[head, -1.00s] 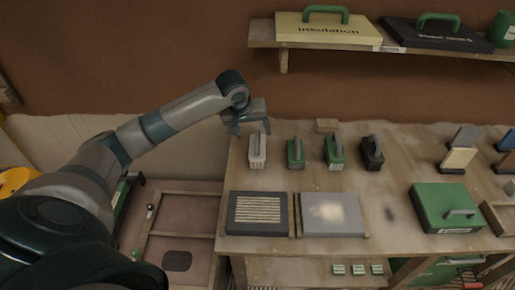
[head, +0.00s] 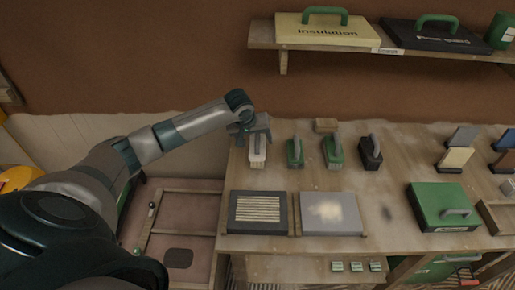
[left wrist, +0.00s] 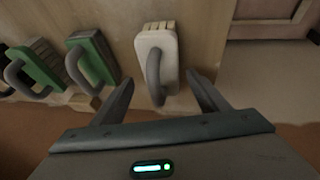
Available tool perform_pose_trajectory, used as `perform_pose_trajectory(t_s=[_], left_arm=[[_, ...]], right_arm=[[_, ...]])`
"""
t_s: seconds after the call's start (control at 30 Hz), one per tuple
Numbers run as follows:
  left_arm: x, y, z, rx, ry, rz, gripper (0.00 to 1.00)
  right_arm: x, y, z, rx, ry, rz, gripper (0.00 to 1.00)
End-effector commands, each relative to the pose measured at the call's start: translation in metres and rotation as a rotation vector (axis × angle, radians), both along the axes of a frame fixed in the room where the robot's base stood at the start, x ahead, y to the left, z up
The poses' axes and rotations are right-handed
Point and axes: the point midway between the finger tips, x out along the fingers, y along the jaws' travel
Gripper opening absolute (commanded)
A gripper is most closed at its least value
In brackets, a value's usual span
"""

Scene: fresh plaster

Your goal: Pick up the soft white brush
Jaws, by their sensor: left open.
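The soft white brush (head: 257,158) stands on the workbench at the left end of a row of brushes, pale with a grey handle. In the left wrist view the white brush (left wrist: 158,58) lies just beyond and between the two fingers, its grey loop handle toward me. My left gripper (head: 254,135) is at the brush's back end, partly covering its handle in the head view. In the left wrist view the left gripper (left wrist: 160,98) is open, with the fingers apart on either side of the handle. My right gripper is not in view.
Two green brushes (head: 295,153) (head: 333,152) and a black one (head: 371,152) stand to the right in the row. A dark ridged board (head: 257,226) and a grey board (head: 362,233) lie in front. A shelf (head: 283,60) with cases hangs above.

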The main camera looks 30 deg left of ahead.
Motion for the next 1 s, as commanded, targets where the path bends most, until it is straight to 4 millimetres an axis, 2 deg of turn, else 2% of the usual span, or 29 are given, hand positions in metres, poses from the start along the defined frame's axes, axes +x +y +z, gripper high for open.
perform_pose_trajectory(t_s=[0.07,0.3,0.8,1.0], left_arm=[[0.002,0.002,-0.008,0.001,0.005,0.002,0.68],[0.011,0.003,-0.029,0.001,0.001,0.0,0.68],[0.011,0.003,-0.031,0.002,0.0,0.0,0.68],[0.011,0.003,-0.031,0.002,0.0,0.0,0.22]], right_arm=[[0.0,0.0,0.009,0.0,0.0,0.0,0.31],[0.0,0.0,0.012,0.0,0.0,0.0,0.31],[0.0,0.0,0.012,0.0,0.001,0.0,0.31],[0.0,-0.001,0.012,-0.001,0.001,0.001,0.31]])
